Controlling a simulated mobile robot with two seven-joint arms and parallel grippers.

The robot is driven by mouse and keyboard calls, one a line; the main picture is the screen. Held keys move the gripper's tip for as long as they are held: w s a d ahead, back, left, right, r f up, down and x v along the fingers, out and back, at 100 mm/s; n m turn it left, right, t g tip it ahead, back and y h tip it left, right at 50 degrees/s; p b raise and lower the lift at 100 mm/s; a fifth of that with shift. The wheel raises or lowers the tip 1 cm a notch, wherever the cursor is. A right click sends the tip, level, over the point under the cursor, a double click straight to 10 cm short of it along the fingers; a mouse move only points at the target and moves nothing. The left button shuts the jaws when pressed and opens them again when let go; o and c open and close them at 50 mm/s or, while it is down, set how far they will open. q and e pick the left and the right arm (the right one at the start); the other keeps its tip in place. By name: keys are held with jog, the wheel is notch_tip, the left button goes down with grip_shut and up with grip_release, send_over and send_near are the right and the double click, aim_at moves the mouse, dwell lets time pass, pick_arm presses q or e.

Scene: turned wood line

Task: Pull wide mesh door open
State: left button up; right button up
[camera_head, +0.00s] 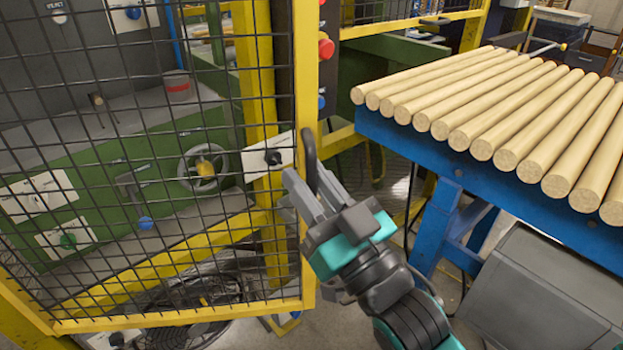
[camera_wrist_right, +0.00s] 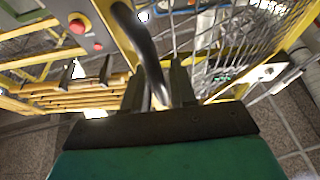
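The wide mesh door (camera_head: 150,316) has a yellow frame and black wire mesh and fills the left of the head view. Its black bar handle (camera_head: 309,158) stands upright on the frame's right-hand edge. I cannot tell whether the door is shut or slightly ajar. My right gripper (camera_head: 318,188) is at the lower part of the handle, with its fingers apart. In the right wrist view the handle (camera_wrist_right: 144,45) runs down between the two fingers (camera_wrist_right: 157,90). A firm grip on it does not show. My left gripper is out of view.
A blue rack (camera_head: 400,140) with several turned wood rods (camera_head: 540,125) stands to the right. A grey box (camera_head: 530,290) is below it. Behind the mesh is a green machine with a handwheel (camera_head: 203,168). Red and blue buttons (camera_head: 325,48) sit beside the door edge.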

jog(key=shift+o, duration=1.1)
jog(key=shift+r, duration=0.1)
jog(key=shift+d, duration=0.1)
jog(key=b+v, duration=0.2)
jog(key=v, duration=1.1)
